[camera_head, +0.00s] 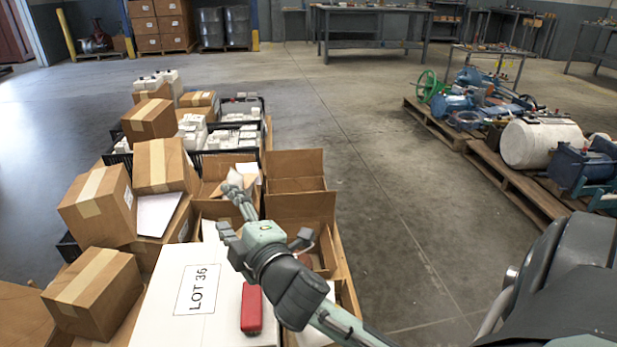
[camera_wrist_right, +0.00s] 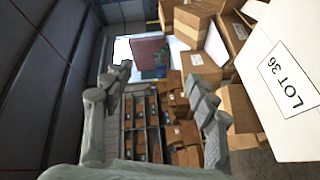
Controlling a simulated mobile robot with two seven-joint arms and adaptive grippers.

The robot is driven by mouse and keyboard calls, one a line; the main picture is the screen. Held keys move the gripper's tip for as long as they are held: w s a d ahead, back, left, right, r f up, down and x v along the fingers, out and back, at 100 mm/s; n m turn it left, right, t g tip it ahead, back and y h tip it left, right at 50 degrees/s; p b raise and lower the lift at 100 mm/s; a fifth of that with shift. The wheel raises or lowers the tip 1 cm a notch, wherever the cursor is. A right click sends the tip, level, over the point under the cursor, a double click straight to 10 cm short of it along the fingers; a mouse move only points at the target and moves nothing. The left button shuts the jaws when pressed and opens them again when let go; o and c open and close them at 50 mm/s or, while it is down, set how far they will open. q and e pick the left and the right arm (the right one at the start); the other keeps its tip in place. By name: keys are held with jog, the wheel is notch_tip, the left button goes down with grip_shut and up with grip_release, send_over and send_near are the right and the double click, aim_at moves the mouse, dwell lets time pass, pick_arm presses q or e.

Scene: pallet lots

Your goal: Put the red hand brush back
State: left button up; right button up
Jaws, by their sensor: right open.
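A red oblong thing (camera_head: 251,309), probably the hand brush, lies on top of the white box marked LOT 36 (camera_head: 178,300), near its right edge. No bristles show. My right gripper (camera_head: 268,212) is open and empty, beyond the red thing and above the open cardboard boxes. Its two spread fingers also show in the right wrist view (camera_wrist_right: 162,85), with nothing between them. The white box shows at the right of that view (camera_wrist_right: 263,55), but the red thing on it does not. My left gripper is out of view.
Open cardboard boxes (camera_head: 296,205) stand beyond the white box. Closed cartons (camera_head: 98,205) are stacked at its left. Black crates (camera_head: 234,138) with white goods lie further back. Pallets of machinery (camera_head: 520,193) stand at right. The floor between (camera_head: 370,170) is clear.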

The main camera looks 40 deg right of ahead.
jog(key=s+d+f+m+g+h, duration=0.1)
jog(key=s+d+f+m+g, duration=0.1)
jog(key=s+f+m+g, duration=0.4)
jog(key=s+d+f+m+g+h, duration=0.1)
jog(key=s+d+f, duration=0.25)
jog(key=f, duration=0.45)
jog(key=s+a+f+m+g+y, duration=0.1)
jog(key=s+f+m+g, duration=0.1)
jog(key=s, duration=0.5)
jog(key=s+f+m+g, duration=0.2)
jog(key=s+f+g, duration=0.2)
jog(key=s, duration=0.3)
jog(key=shift+s+a+f+m+g+y, duration=0.3)
jog(key=shift+a+f+m+y, duration=0.1)
jog(key=shift+f, duration=0.2)
